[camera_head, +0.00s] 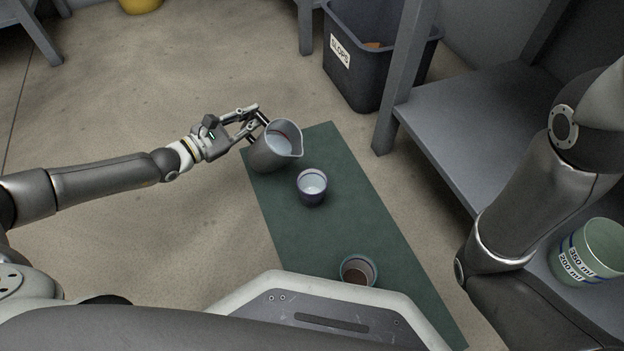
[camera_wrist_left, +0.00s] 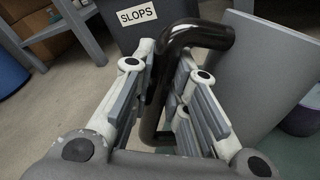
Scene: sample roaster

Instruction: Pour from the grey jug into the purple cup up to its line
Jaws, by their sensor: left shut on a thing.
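The grey jug (camera_head: 268,155) is at the far end of the green mat, its spout toward the right. Its mouth shows a pale inside with a thin reddish mark; I cannot tell its fill level. My left gripper (camera_head: 254,121) is shut on the jug's dark handle (camera_wrist_left: 197,36), which shows between the fingers in the wrist view. Any tilt of the jug is slight at most. The purple cup (camera_head: 312,194) stands upright on the mat, just right of and nearer than the jug, apart from it. Its inside looks pale, with a faint line below the rim. My right gripper is out of view.
A teal-rimmed cup with brown contents (camera_head: 357,272) stands on the green mat (camera_head: 335,225) nearer me. A dark SLOPS bin (camera_head: 365,75) stands beyond. A grey shelf unit (camera_head: 470,125) and a pale green measuring container (camera_head: 588,255) are at right.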

